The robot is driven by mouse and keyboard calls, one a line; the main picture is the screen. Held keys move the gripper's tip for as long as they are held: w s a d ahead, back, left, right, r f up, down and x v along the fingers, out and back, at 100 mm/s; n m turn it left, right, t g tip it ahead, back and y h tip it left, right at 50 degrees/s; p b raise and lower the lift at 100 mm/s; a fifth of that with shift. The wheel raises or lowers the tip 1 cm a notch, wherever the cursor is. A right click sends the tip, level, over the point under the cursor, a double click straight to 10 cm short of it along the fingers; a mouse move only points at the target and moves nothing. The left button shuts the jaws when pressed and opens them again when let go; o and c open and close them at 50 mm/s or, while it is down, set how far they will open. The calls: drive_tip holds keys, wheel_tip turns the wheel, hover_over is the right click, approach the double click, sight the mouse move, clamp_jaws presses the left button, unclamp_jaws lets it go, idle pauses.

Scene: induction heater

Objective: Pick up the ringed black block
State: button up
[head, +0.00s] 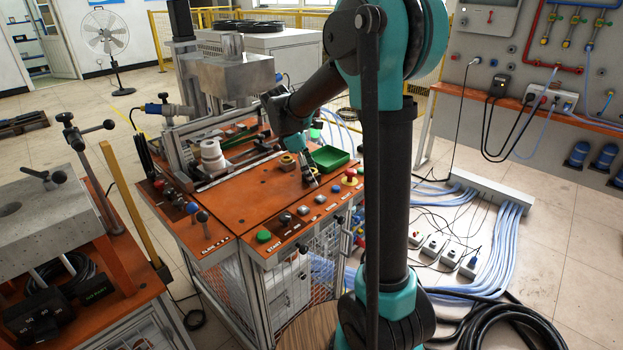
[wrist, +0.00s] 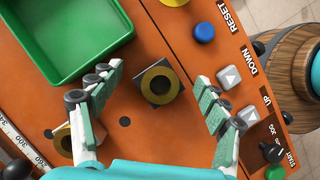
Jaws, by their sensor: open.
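The ringed black block (wrist: 148,97) is a small dark square block with a brass-coloured ring on top. In the wrist view it sits on the orange worktop, near the middle. My gripper (wrist: 157,80) is open, with one finger on each side of the block and a visible gap on both sides. The fingers look apart from it. In the head view my gripper (head: 309,172) is low over the worktop beside the green tray, and I cannot make out the block there.
The green tray (wrist: 62,66) is close to the left finger. Another brass round piece (wrist: 62,140) lies behind that finger, partly hidden. Push buttons (wrist: 229,77) line the right side, with a blue button (wrist: 204,32). A white spool (head: 212,156) stands farther left in the head view.

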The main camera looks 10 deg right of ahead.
drive_tip(key=c, duration=1.6)
